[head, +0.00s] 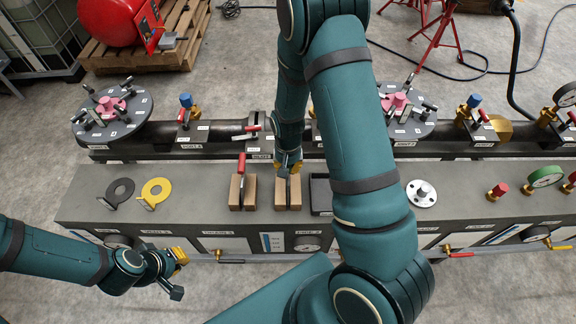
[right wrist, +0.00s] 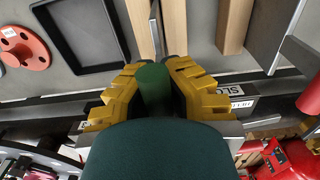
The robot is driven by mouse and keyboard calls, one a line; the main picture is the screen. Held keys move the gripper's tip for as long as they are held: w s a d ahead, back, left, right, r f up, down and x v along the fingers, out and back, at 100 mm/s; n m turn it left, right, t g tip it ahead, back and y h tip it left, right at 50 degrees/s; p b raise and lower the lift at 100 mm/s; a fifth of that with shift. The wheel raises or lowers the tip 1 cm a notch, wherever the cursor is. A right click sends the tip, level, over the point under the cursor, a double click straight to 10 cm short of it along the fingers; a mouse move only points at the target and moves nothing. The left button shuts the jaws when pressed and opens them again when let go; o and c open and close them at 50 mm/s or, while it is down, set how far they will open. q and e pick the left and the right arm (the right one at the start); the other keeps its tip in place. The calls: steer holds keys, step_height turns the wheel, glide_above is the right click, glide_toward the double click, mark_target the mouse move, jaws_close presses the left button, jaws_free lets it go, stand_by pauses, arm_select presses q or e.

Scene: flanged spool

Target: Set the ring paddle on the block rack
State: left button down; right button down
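My right gripper (head: 288,168) is over the right-hand pair of wooden blocks (head: 281,192) of the block rack. In the right wrist view its yellow fingers (right wrist: 155,78) close on both sides of a green handle (right wrist: 153,92), which I take to be the ring paddle's. The handle is in line with the gap between two blocks (right wrist: 142,25). The paddle's lower part is hidden, so I cannot tell whether it rests in the gap. My left gripper (head: 176,272) is low in front of the bench, apart from everything; its finger opening is unclear.
A red-handled piece (head: 241,165) stands at the left block pair (head: 236,192). A dark tray (head: 320,195) is right of the blocks. A pipe with valves (head: 220,132) runs behind.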

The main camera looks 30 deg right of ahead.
steer(key=shift+f, duration=0.25)
steer(key=c, duration=1.1)
jaws_free()
steer(key=shift+o, duration=0.2)
step_height(320, 180, up, 12)
steer(key=shift+r, duration=0.1)
